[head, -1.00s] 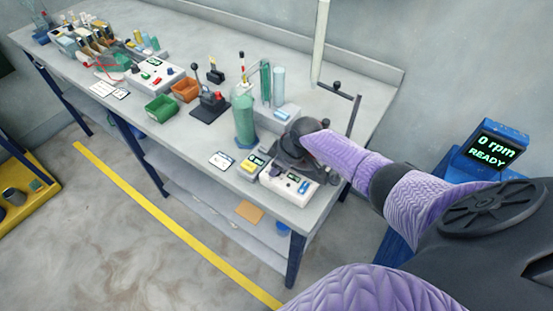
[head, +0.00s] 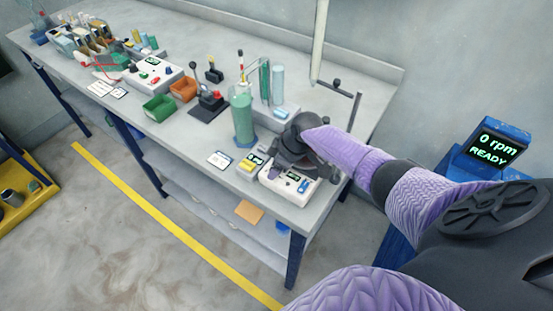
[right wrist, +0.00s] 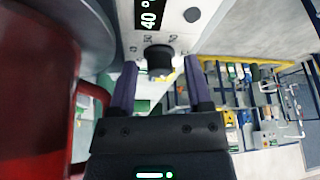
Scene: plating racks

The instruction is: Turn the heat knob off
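In the right wrist view, the white panel has a display reading 40 (right wrist: 149,14) and a black heat knob (right wrist: 159,59). My right gripper (right wrist: 160,70) is open, with one purple finger on each side of the knob and visible gaps between. My left gripper is not in view.
A yellow-topped block (head: 250,165) and a card (head: 220,160) lie left of the unit. A green cylinder (head: 243,118) stands behind. A thin upright stand (head: 353,125) is close to my right arm. A blue machine (head: 490,150) reads 0 rpm, READY.

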